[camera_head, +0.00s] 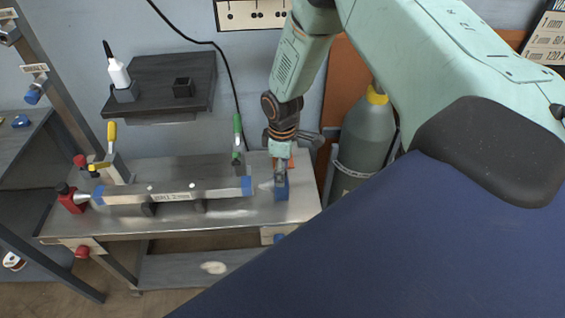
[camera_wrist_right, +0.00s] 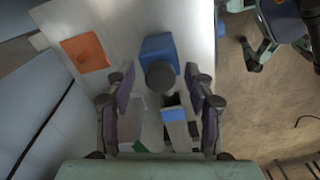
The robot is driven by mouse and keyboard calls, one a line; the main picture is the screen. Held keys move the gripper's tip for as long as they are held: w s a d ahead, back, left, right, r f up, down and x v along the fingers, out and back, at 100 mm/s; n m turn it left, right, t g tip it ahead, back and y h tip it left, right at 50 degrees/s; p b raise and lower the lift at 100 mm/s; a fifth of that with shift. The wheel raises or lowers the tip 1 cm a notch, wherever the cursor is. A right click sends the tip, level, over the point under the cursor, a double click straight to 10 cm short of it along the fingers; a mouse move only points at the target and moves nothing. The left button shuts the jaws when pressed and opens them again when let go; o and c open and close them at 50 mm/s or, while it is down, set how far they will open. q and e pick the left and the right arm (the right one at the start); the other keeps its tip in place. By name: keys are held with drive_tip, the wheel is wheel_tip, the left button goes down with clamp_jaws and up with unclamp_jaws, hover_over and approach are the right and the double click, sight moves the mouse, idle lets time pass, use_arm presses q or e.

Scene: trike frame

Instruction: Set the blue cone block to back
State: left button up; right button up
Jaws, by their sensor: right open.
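The blue cone block (camera_head: 281,190) stands on the grey workbench (camera_head: 303,207) near its right end. In the right wrist view the block (camera_wrist_right: 157,46) shows a blue body with a dark round part (camera_wrist_right: 160,75) at its near side. My right gripper (camera_head: 281,174) reaches down over the block from above. In its wrist view the gripper (camera_wrist_right: 159,78) is open, with one finger on each side of the dark round part. Gaps show between the fingers and that part. My left gripper is not in view.
An orange square (camera_wrist_right: 86,52) lies flat on the bench beside the block. A long grey bar with blue ends (camera_head: 170,192) lies left of the gripper. A green-handled tool (camera_head: 237,135) stands behind. A gas cylinder (camera_head: 366,135) stands right of the bench.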

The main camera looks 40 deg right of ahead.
wheel_tip(320, 180, up, 12)
idle(0.6)
idle(0.4)
drive_tip(key=s+a+f+m+t+y, duration=0.1)
drive_tip(key=s+a+f+m+t, duration=0.25)
drive_tip(key=a+f+m, duration=0.4)
drive_tip(key=s+a+f+g, duration=0.1)
drive_tip(key=s+f, duration=0.2)
drive_tip(key=s, duration=0.5)
drive_tip(key=s+a+f+m+g, duration=0.1)
drive_tip(key=s+f, duration=0.2)
drive_tip(key=s, duration=0.6)
drive_tip(key=s+a+f+m+g+h+b, duration=0.1)
drive_tip(key=s+f, duration=0.2)
drive_tip(key=s, duration=0.6)
drive_tip(key=shift+s+a+f, duration=0.15)
drive_tip(key=shift+s, duration=0.05)
